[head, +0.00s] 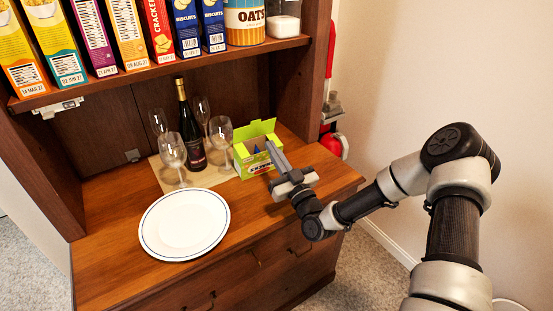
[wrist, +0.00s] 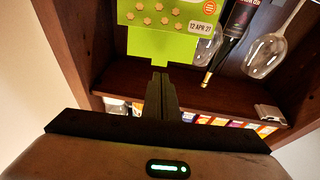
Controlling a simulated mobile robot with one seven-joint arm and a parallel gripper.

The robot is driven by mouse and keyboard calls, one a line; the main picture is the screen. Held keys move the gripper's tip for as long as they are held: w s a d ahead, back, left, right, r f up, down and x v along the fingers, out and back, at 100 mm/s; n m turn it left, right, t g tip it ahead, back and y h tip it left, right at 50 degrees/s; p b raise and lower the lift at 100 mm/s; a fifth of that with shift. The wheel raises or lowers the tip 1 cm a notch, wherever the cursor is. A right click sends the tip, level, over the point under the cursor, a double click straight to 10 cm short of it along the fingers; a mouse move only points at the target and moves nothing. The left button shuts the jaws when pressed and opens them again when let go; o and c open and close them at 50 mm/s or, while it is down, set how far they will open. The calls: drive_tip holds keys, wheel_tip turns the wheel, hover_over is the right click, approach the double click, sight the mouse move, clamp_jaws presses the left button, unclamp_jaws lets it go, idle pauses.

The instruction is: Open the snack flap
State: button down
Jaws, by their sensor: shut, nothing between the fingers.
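The snack box is a small lime-green carton (head: 258,163) on the right of the hutch counter in the head view. Its top looks open, with a green flap (head: 257,131) standing up at the back and something blue inside. In the wrist view, which appears upside down, a green panel (wrist: 148,45) with printed cookie shapes and a date fills the top middle. My gripper (head: 270,146) is shut and empty, its fingertips at the right side of the box. In the wrist view the fingertips (wrist: 160,75) are just below the green panel's edge; I cannot tell whether they touch.
A dark wine bottle (head: 190,135) and several wine glasses (head: 172,150) stand left of the carton on a mat. A white plate (head: 185,224) lies at the front. A shelf (head: 160,73) of cereal and snack boxes hangs above.

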sight(256, 121)
drive_tip(key=x, duration=0.8)
drive_tip(key=shift+w+a+r, duration=0.1)
drive_tip(key=shift+w+a, duration=0.05)
drive_tip(key=shift+w, duration=0.1)
drive_tip(key=w+g+h+p, duration=0.1)
drive_tip(key=w+a+r+g+p, duration=0.1)
drive_tip(key=g+p, duration=0.1)
drive_tip(key=shift+r+h, duration=0.2)
drive_tip(key=shift+h, duration=0.2)
drive_tip(key=shift+s+f, duration=0.1)
